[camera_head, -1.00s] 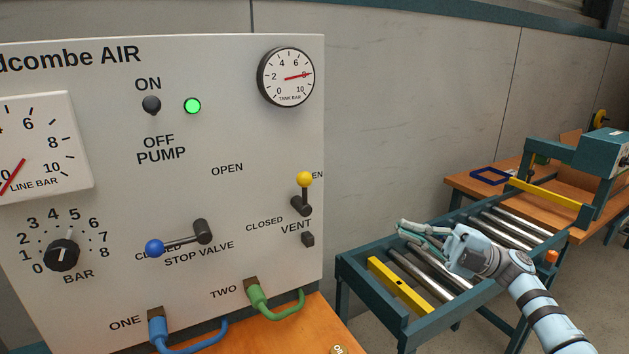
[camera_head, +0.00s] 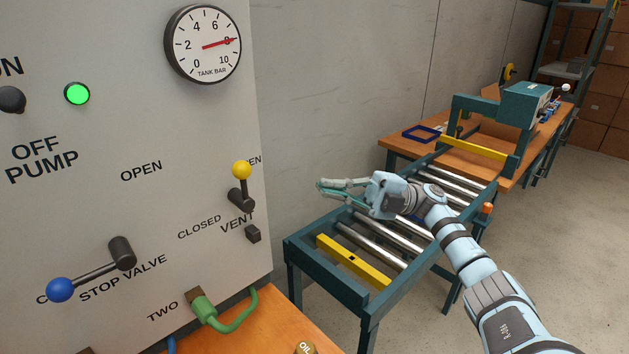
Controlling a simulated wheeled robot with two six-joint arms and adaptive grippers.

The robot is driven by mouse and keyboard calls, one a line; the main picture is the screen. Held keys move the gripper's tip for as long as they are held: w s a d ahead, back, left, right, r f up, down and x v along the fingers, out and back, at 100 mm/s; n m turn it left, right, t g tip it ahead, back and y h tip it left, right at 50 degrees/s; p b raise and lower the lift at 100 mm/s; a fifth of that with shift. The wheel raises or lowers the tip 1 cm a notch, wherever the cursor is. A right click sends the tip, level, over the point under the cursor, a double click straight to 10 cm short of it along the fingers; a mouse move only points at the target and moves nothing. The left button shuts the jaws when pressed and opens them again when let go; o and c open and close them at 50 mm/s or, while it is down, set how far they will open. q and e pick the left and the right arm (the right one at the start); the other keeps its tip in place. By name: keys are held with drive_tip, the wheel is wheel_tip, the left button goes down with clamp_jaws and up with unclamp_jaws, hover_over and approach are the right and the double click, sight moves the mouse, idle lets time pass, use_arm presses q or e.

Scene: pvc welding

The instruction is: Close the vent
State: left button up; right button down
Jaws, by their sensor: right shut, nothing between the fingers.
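The vent lever (camera_head: 241,186) is at the right edge of the grey panel, with a yellow ball on top. It stands upright, its ball beside the partly hidden "OPEN" label, above the "VENT" label. "CLOSED" is printed lower left of it. My left gripper is not in view.
The stop valve lever (camera_head: 92,274) with a blue ball points left at "CLOSED". The tank gauge (camera_head: 203,44) reads about 8, and the pump light (camera_head: 77,93) is green. A roller conveyor (camera_head: 375,245) lies below my right arm. A green hose (camera_head: 225,318) bends out from port two.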

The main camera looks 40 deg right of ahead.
use_arm(q)
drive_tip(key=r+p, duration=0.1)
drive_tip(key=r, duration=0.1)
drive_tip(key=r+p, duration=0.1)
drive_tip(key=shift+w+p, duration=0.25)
drive_tip(key=shift+p, duration=0.05)
use_arm(e)
drive_tip(key=x, duration=1.2)
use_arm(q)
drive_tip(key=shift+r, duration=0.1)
use_arm(e)
drive_tip(key=shift+s, duration=0.1)
use_arm(q)
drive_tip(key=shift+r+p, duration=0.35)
drive_tip(key=shift+p, duration=0.1)
use_arm(e)
drive_tip(key=shift+a+r+h, duration=0.15)
drive_tip(key=shift+h, duration=0.15)
